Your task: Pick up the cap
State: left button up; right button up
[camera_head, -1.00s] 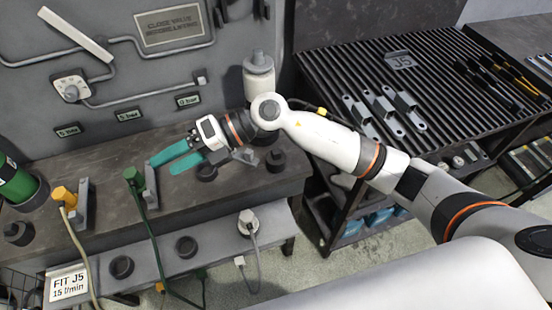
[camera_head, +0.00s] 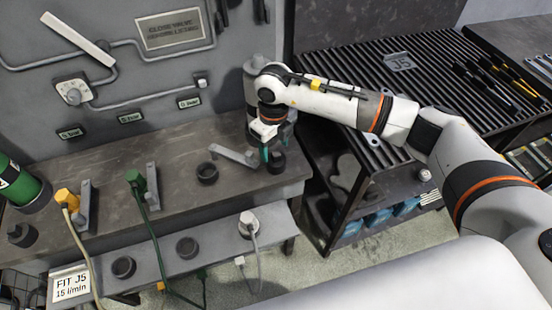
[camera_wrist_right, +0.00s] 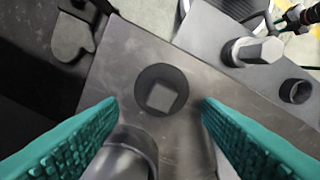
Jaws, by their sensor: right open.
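A dark round cap (camera_head: 276,163) lies on the bench near its right end, partly behind my fingertips in the head view. In the right wrist view the cap (camera_wrist_right: 162,91) shows a lighter square on its top and sits between and beyond my fingers. My right gripper (camera_head: 268,153) points down over it, with green fingers. In the wrist view the right gripper (camera_wrist_right: 160,108) is open, with one finger to each side and nothing between the tips. Whether the fingertips have reached the cap's height is hard to tell. My left gripper is not in view.
A grey cylinder (camera_head: 254,66) stands close behind my wrist. The slatted rack (camera_head: 350,62) is to the right. Green (camera_head: 134,178) and yellow (camera_head: 65,197) fittings stand left.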

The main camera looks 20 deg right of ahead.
aim_at(275, 153)
jog(key=f, duration=0.1)
jog(key=f+p, duration=0.1)
jog(key=f, duration=0.2)
jog(key=shift+s+d+f, duration=0.1)
jog(key=shift+s+f, duration=0.1)
jog(key=shift+s, duration=0.05)
jog(key=shift+f, duration=0.5)
jog(key=c, duration=0.7)
